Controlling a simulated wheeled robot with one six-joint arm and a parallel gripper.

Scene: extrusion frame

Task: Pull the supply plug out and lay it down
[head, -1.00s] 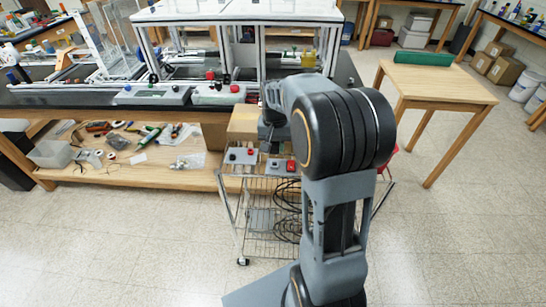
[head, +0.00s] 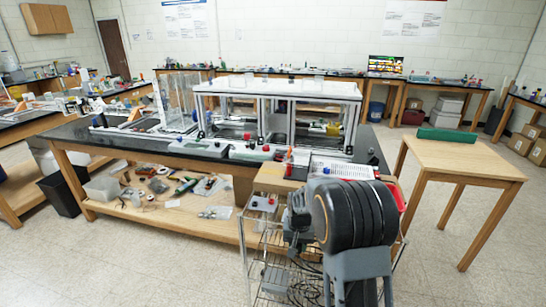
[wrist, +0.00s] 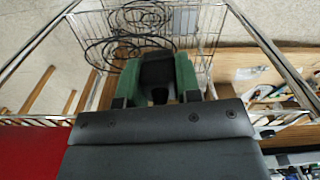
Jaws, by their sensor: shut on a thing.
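In the wrist view my gripper (wrist: 158,88) has two green fingers closed on a black plug (wrist: 158,70), which sits between them. The plug's far end and any socket are not clear there. Below it in the picture is the dark body of my gripper. In the head view my gripper (head: 296,222) hangs over the wire cart (head: 250,262), and the plug cannot be made out there. My arm hides the cart's right part.
Coiled black cables (wrist: 125,38) lie in the wire basket below. A black-topped bench (head: 110,135) with framed rigs stands behind the cart. A wooden table (head: 455,165) with a green case (head: 447,135) stands to the right. Its front top is bare.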

